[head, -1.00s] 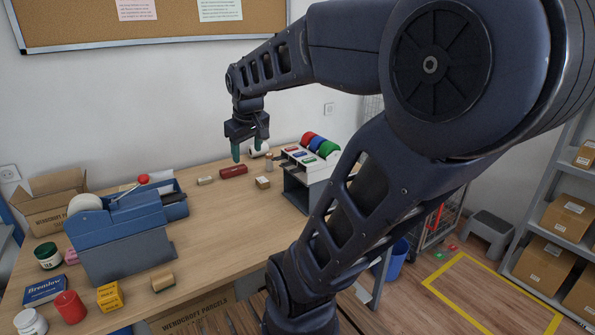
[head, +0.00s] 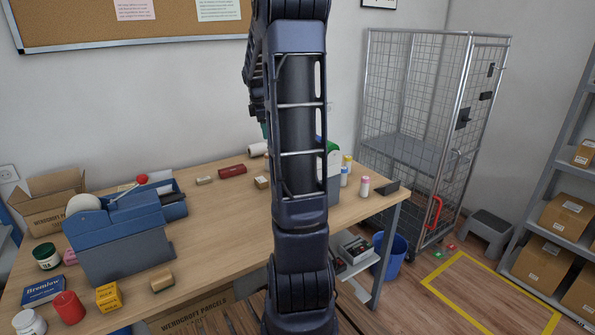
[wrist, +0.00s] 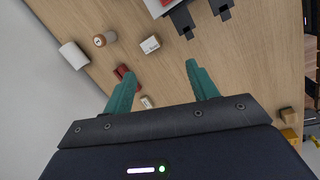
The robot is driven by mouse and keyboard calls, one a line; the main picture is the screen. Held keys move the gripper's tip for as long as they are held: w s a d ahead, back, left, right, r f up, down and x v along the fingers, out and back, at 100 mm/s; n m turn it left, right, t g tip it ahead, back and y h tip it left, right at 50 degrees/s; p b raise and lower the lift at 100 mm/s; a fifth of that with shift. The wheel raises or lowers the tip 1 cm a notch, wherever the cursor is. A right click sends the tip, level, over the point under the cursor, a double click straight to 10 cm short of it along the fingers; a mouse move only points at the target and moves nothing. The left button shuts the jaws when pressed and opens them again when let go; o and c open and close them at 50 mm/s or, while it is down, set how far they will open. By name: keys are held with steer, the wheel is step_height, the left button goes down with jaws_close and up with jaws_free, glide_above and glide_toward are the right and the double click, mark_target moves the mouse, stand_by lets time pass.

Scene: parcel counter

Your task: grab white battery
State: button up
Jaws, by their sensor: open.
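My gripper (wrist: 160,76) is open and empty, its two teal fingers apart above the table. In the head view my arm mostly hides it; a teal fingertip (head: 265,130) shows at the arm's left edge. I cannot pick out a white battery for certain. A white cylinder (wrist: 73,55) lies near the table's wall edge in the wrist view, left of the fingers; it also shows in the head view (head: 257,149). A small pale block (wrist: 146,102) is seen between the fingers, beside a red box (wrist: 122,75). A small carton (wrist: 150,44) lies beyond the fingertips.
A brown-and-white cylinder (wrist: 104,39) stands near the carton. A blue tool caddy (head: 125,240) and an open cardboard box (head: 50,203) are at the left. The front middle of the table (head: 215,225) is clear.

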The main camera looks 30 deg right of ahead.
steer(key=w+d+f+n, duration=0.2)
steer(key=w+d+f, duration=0.1)
steer(key=d+f, duration=0.2)
steer(key=w+d+f+n, duration=0.3)
steer(key=d+f, duration=0.3)
steer(key=d, duration=0.3)
steer(key=w+d+f+n+g, duration=0.1)
steer(key=w+d+f+n, duration=0.2)
steer(key=d+f, duration=0.3)
steer(key=shift+w+d+f+y, duration=0.1)
steer(key=shift+w+d+y, duration=0.2)
steer(key=shift+w+d, duration=0.45)
steer(key=shift+w+d+f, duration=0.1)
steer(key=shift+d+f, duration=0.05)
steer(key=shift+f, duration=1.65)
steer(key=shift+w+d+f, duration=0.1)
steer(key=shift+d+f, duration=0.05)
steer(key=shift+f, duration=1.7)
steer(key=shift+d+f, duration=0.15)
steer(key=shift+f, duration=1.65)
steer(key=c, duration=1.1)
steer(key=shift+r, duration=0.1)
